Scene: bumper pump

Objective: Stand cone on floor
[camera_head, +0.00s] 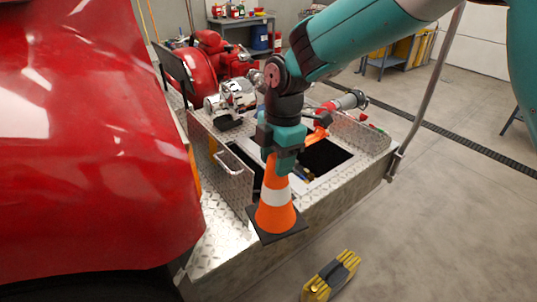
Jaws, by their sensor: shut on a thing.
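An orange traffic cone (275,215) with a white band and a dark square base hangs upright in front of the metal truck bumper. My gripper (277,160) is shut on the cone's top from above. The cone's base overlaps the bumper's near edge in the picture; I cannot tell whether they touch. The grey concrete floor (430,230) lies below and to the right.
The diamond-plate bumper (225,250) carries an open compartment, hoses and fittings. A red truck body (90,130) fills the left. A yellow and black object (331,276) lies on the floor at bottom. A pole (428,95) rises at the bumper's right end. Floor to the right is clear.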

